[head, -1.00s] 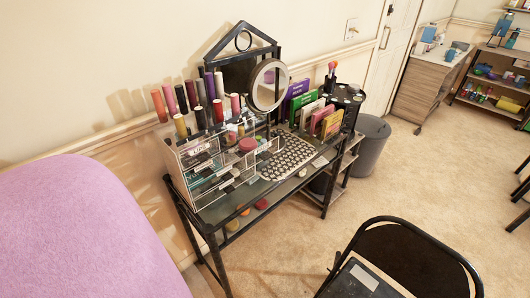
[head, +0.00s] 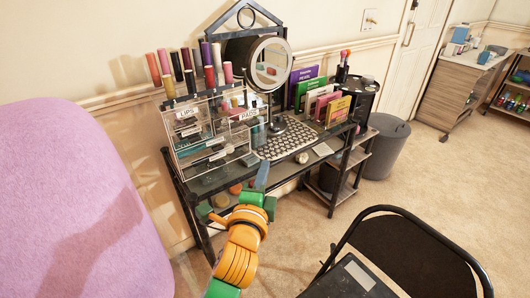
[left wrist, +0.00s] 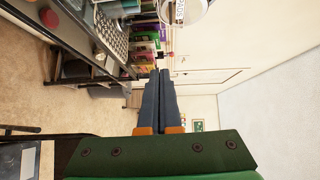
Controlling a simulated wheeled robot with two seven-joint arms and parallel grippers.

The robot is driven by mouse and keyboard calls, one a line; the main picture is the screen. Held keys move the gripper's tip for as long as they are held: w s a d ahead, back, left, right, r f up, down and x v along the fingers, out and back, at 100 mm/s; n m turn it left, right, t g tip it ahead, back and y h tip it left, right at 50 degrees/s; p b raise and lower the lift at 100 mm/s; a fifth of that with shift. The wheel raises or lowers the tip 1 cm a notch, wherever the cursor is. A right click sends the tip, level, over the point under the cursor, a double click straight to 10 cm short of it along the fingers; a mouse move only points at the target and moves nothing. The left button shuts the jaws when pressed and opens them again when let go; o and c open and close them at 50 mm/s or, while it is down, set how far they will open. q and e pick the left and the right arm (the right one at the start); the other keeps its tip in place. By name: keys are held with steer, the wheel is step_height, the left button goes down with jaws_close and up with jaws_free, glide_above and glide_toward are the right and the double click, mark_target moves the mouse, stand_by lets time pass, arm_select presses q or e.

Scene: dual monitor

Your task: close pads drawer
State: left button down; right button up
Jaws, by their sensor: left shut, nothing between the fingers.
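A clear makeup organizer (head: 172,150) stands at the left end of the black desk. Its pads drawer (head: 250,115), labelled PADS, is at the upper right and juts out from the front. My left gripper (head: 262,170) is shut and empty, in front of the organizer and below the pads drawer, with its fingers pointing up and away. I cannot tell how far it is from the drawer. In the left wrist view the shut fingers (left wrist: 162,75) point toward the far wall, and a clear labelled piece (left wrist: 180,12) shows at the top edge. My right gripper is out of view.
A round mirror (head: 267,63) and a keyboard (head: 288,137) are right of the organizer. Upright books (head: 338,108) stand further right. A black chair (head: 410,245) is at the front right, and a pink padded surface (head: 75,190) at the left.

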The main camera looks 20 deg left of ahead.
arm_select(q)
steer(key=w+a+r+p, duration=0.1)
steer(key=w+a, duration=0.4)
steer(key=w, duration=0.7)
steer(key=shift+a+r, duration=0.4)
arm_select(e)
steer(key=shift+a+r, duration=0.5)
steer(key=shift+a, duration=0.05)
